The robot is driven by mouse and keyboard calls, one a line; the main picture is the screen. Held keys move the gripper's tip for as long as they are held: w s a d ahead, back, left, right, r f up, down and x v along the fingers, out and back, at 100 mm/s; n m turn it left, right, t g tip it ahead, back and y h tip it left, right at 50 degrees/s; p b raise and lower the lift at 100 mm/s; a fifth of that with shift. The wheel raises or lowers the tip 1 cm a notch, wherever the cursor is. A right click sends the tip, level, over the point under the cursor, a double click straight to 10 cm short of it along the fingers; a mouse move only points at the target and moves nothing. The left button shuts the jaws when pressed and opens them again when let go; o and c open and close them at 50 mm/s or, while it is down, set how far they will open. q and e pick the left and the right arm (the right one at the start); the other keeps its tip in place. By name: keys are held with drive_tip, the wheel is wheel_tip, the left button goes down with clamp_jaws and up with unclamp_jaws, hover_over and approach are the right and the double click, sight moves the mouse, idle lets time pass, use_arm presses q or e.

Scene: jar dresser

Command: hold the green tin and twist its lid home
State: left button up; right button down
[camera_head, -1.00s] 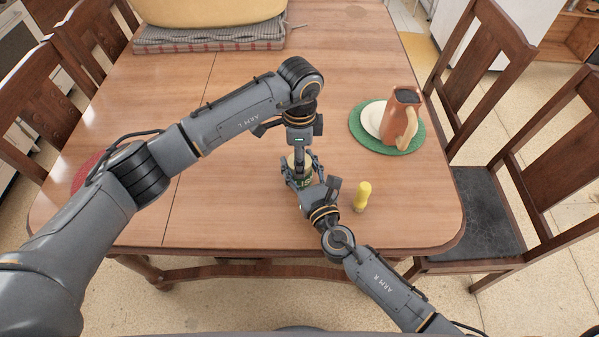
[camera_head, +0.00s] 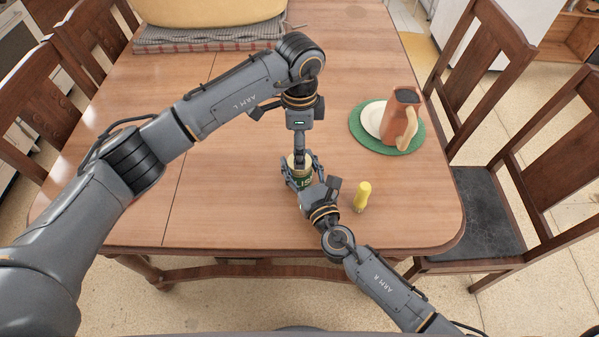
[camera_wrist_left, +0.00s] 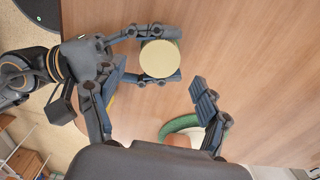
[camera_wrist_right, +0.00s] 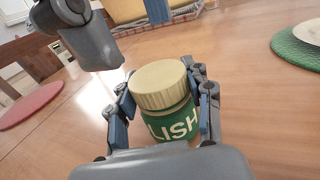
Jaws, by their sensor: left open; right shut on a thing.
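The green tin (camera_head: 305,182) stands upright on the table with its ribbed cream lid on top. In the right wrist view the green tin (camera_wrist_right: 174,124) shows white letters, and the lid (camera_wrist_right: 160,85) sits on its mouth; I cannot tell how tightly. My right gripper (camera_wrist_right: 162,118) is shut on the tin's body, a finger on each side. My left gripper (camera_wrist_left: 150,105) is open and empty, pointing down above the tin. In the left wrist view the round lid (camera_wrist_left: 160,59) lies off-centre, beyond the fingers. In the head view the left gripper partly hides the lid.
A yellow shaker-like object (camera_head: 362,196) stands just right of the tin. A terracotta jug (camera_head: 400,120) and a white plate sit on a green mat (camera_head: 425,133) at the right. A large yellow container (camera_head: 205,10) rests on folded cloth at the back. The table's left half is mostly clear.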

sight(299, 172)
use_arm(q)
drive_tip(key=shift+c, duration=0.3)
wheel_tip(299, 172, up, 3)
drive_tip(key=shift+r, duration=0.2)
drive_tip(key=shift+c, duration=0.2)
drive_tip(key=shift+f, duration=4)
